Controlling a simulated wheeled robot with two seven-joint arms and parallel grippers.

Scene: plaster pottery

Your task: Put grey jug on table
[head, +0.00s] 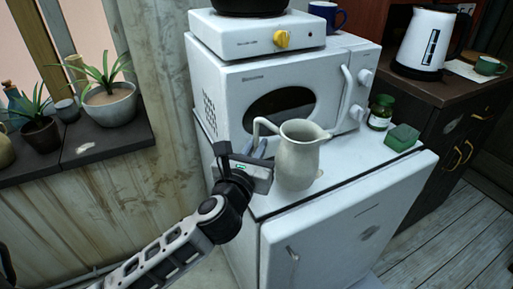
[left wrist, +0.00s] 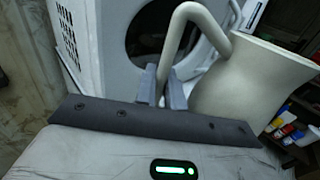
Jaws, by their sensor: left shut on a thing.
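The grey jug (head: 299,158) is a pale grey-beige pitcher, upright in the head view, in front of the microwave and over the front part of the white fridge top. I cannot tell whether its base touches that top. My left gripper (head: 258,152) is at the jug's left side, shut on its handle. In the left wrist view the fingers (left wrist: 163,90) pinch the lower part of the handle, and the jug's body (left wrist: 248,80) is to the right. My right gripper is not in view. I see nothing that is clearly a separate table.
A white microwave (head: 285,92) with a hotplate (head: 255,35) on it stands behind the jug. A green-lidded jar (head: 381,113) and green block (head: 402,137) are to the right on the fridge (head: 345,222). A dark cabinet (head: 440,93) bears a kettle (head: 425,42). Potted plants (head: 108,103) line the left sill.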

